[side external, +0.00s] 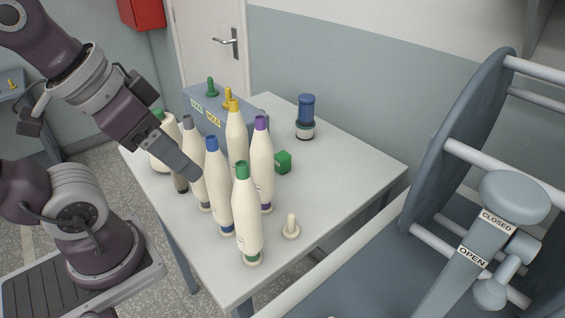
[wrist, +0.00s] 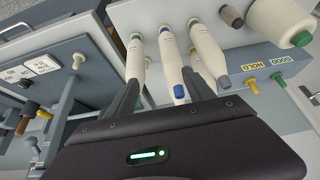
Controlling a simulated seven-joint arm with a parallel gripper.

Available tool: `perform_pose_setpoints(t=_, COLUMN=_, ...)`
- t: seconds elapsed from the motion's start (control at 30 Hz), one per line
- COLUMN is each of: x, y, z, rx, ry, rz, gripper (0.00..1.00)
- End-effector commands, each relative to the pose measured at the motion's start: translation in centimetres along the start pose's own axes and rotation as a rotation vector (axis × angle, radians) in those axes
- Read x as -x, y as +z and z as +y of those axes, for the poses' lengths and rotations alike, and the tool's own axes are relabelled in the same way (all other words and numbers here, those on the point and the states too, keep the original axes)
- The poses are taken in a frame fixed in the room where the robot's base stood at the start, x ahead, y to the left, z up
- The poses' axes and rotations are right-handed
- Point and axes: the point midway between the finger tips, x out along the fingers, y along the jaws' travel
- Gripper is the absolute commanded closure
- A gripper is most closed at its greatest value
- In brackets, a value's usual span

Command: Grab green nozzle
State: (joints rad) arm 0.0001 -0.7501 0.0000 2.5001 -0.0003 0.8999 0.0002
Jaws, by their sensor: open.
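No part is plainly marked as a nozzle. A green peg (side external: 210,86) stands on top of the grey box behind the GOOD label; in the wrist view it is a green knob (wrist: 277,77) beside that label. A cream bobbin with a green tip (side external: 242,172) stands upright at the table's front; another green-tipped one is at the back left, partly behind my arm. A green block (side external: 283,162) lies on the table. My gripper (side external: 190,170) is open, angled down among the left bobbins. In the wrist view, cream bobbins show beyond its fingers (wrist: 160,80); contact cannot be told.
A yellow peg (side external: 228,97) stands beside the green peg on the grey box (side external: 200,122). Blue-, yellow- and purple-tipped bobbins crowd the table (side external: 345,178). A blue-capped jar (side external: 306,112) and a small cream peg (side external: 291,228) stand apart. The table's right side is clear.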

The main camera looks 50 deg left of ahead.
Motion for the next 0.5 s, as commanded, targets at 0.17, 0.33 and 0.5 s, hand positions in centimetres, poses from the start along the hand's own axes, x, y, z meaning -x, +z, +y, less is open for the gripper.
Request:
perform_pose_setpoints(t=0.17, x=0.0, y=0.0, z=0.0, rx=0.0, ry=0.0, rz=0.0, gripper=0.38)
perform_pose_setpoints(t=0.33, x=2.5, y=-1.5, z=0.0, rx=0.0, ry=0.0, rz=0.007, gripper=0.38)
perform_pose_setpoints(t=0.5, x=4.4, y=-5.5, z=-1.7, rx=-0.197, ry=-0.051, rz=-0.093, gripper=0.38)
